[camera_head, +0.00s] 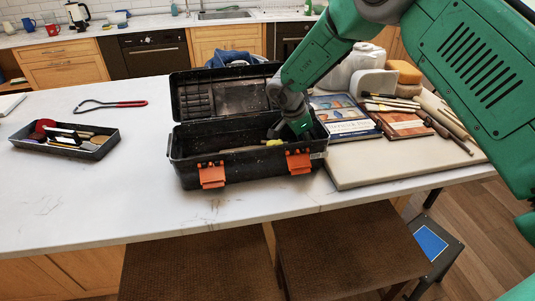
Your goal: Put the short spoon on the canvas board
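The beige canvas board (375,174) lies flat on the right of the counter, with books and tools on it. My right arm comes in from the upper right and reaches down into the open black toolbox (192,143). My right gripper (274,131) is low inside it, near a small yellow item (274,142). Its fingers are too small and hidden to tell whether they are open or hold anything. I cannot make out the short spoon for sure. My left gripper is not in view.
Two books (345,115) and several tools (445,125) crowd the board's back and right; its front strip is bare. A black tray (100,153) of tools and a red-handled tool (130,104) lie left. The counter's front left is clear.

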